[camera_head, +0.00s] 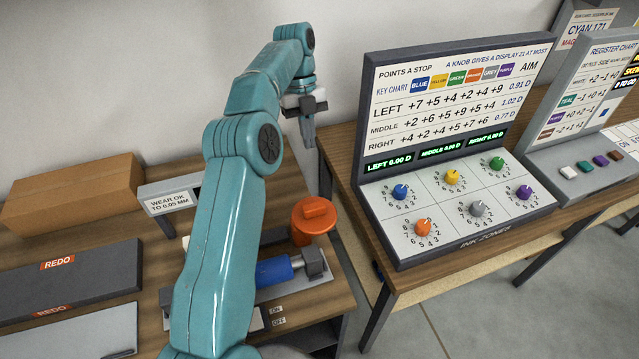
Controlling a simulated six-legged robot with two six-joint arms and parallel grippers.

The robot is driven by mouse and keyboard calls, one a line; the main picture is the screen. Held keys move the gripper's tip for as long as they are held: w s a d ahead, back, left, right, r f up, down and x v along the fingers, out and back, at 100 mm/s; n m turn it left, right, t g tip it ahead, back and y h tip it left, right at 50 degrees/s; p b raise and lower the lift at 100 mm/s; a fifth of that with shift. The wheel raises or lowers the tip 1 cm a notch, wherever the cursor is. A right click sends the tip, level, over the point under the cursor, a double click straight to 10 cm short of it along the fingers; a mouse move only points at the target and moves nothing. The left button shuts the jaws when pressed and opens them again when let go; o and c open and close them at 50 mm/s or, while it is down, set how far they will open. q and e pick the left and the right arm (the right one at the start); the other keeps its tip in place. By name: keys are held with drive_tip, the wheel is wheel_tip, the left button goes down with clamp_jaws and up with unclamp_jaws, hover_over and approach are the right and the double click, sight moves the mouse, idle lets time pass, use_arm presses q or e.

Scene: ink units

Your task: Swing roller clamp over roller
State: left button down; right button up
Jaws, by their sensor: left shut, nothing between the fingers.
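A blue roller (274,271) lies in a grey bench fixture, partly hidden behind my teal left arm. A dark grey block (314,262) stands at the roller's right end. I cannot tell which part is the roller clamp; my arm covers the roller's left side. My left gripper (308,136) is shut and empty, pointing down. In the picture it is above and behind the roller, near the gap between the two tables and apart from the fixture. My right gripper is not in view.
A knob console (455,140) stands on the right table.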

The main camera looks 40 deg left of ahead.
use_arm(q)
drive_tip(key=w+b+x, duration=0.1)
drive_tip(key=b+x, duration=0.1)
drive_tip(key=x, duration=0.3)
hover_over(319, 199)
wheel_tip(319, 199, down, 4)
drive_tip(key=shift+s+f, duration=0.1)
drive_tip(key=shift+f, duration=0.1)
drive_tip(key=shift+s+d, duration=0.1)
drive_tip(key=shift+d, duration=0.05)
drive_tip(key=shift+w+f, duration=0.2)
drive_tip(key=shift+f, duration=0.05)
drive_tip(key=shift+s+r, duration=0.15)
drive_tip(key=shift+d, duration=0.1)
drive_tip(key=shift+d, duration=0.2)
